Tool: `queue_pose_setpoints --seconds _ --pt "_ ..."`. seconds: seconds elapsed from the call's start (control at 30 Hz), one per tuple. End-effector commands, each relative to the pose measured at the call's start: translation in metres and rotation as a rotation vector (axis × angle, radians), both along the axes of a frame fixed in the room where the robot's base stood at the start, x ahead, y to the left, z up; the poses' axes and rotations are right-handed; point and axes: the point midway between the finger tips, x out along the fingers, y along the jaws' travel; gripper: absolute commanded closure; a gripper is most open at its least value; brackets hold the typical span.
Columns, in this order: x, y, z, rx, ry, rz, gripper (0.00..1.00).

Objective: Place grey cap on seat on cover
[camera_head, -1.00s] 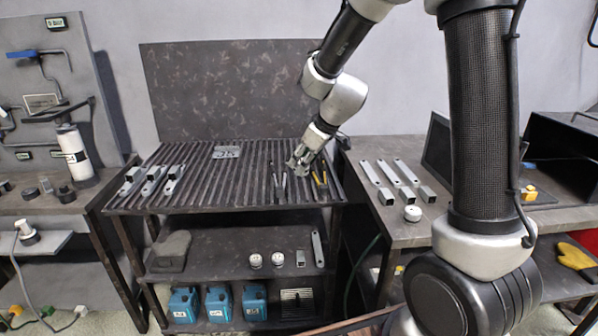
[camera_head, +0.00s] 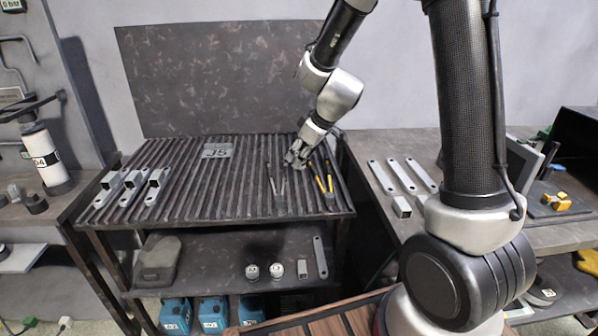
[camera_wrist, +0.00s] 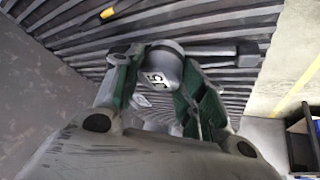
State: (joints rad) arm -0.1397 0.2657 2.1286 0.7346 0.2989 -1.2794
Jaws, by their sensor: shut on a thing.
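My gripper (camera_wrist: 150,65) is shut on a grey round cap (camera_wrist: 162,66), which has a white label with dark characters and sits between the green-padded fingers in the wrist view. In the head view my gripper (camera_head: 294,160) is over the slatted table, near its right part; the cap is too small to make out there. A grey plate marked "J5" (camera_head: 217,151) lies on the slats to the left of my gripper. I cannot tell which thing is the cover, and no seat can be made out.
Pliers with dark handles (camera_head: 276,188) and yellow-handled ones (camera_head: 323,184) lie by my gripper on the slatted table (camera_head: 240,200). Brackets (camera_head: 131,184) stand at its left. Two white round pieces (camera_head: 264,271) are on the lower shelf. Flat bars (camera_head: 402,176) lie on the right bench.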

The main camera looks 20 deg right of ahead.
Motion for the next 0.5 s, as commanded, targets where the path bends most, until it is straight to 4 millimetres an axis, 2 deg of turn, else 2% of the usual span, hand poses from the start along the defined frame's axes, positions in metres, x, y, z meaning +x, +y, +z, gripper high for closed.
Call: queue_pose_setpoints --seconds 0.1,0.5 --pt "0.0 -0.001 -0.019 -0.001 0.001 -0.004 0.86" --pt "0.001 -0.001 -0.064 -0.001 0.0 -0.003 0.86"
